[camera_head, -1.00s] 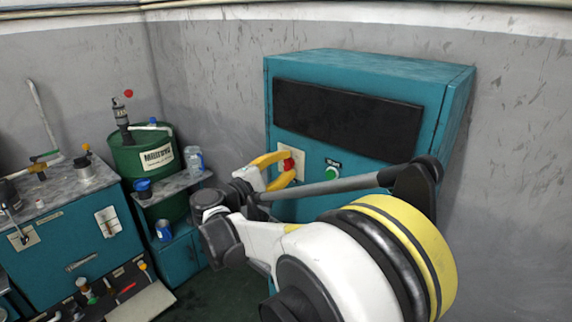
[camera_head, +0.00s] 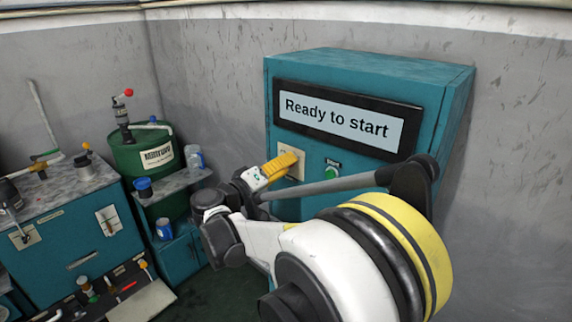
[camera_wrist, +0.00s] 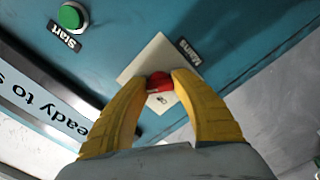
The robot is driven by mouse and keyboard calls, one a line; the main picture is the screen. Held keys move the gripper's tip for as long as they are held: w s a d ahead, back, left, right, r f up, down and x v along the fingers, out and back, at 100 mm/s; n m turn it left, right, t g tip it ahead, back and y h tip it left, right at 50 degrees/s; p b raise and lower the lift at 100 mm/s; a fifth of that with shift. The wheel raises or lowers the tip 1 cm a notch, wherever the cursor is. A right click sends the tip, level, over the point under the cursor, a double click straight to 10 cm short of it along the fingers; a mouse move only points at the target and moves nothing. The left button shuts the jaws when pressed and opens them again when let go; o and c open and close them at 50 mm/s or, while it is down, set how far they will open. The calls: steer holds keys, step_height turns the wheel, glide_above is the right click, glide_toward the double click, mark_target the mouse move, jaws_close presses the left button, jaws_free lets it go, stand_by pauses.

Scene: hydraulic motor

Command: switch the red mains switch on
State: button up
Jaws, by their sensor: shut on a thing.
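The red mains switch (camera_wrist: 160,82) sits on a pale square plate (camera_wrist: 138,67) beside the "Mains" label (camera_wrist: 189,53) in the wrist view. My gripper (camera_wrist: 159,78) has its yellow fingers shut on the switch, one at each side. In the head view my gripper (camera_head: 285,163) is at the plate on the teal cabinet (camera_head: 365,65), and its fingers hide the switch. The cabinet's display (camera_head: 336,119) is lit and reads "Ready to start".
A green Start button (camera_head: 332,172) is to the right of the plate in the head view. A green drum (camera_head: 140,158) and a teal workbench (camera_head: 75,240) with several tools stand at the left. Grey walls close in behind the cabinet.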

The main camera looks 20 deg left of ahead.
steer(key=shift+m, duration=1.1)
steer(key=o, duration=1.2)
steer(key=v, duration=1.2)
